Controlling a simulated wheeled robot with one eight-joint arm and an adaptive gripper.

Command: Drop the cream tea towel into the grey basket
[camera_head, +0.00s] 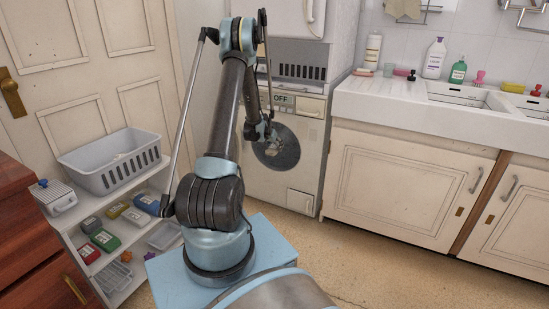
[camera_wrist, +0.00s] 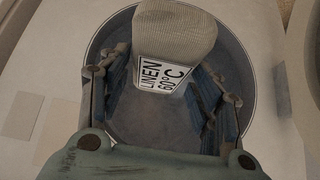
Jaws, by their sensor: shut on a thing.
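The cream tea towel (camera_wrist: 176,36) shows in the wrist view as a bundled, woven cloth with a white label reading LINEN 60°C. My gripper (camera_wrist: 160,80) is shut on it, with a finger on each side. The round washing machine opening (camera_wrist: 150,122) lies behind towel and fingers. In the head view my gripper (camera_head: 266,137) is in front of the round dark opening of the washing machine (camera_head: 312,145); the towel is too small there to make out clearly. The grey basket (camera_head: 105,180) stands upright on top of the white shelf unit at left, apart from my gripper.
The white shelf unit (camera_head: 84,240) holds several small boxes below the basket. A lidded grey box (camera_head: 56,198) stands left of the basket. A red-brown dresser (camera_head: 30,240) is at far left. The counter (camera_head: 400,103) with bottles and sink is at right. The floor (camera_head: 390,285) before it is clear.

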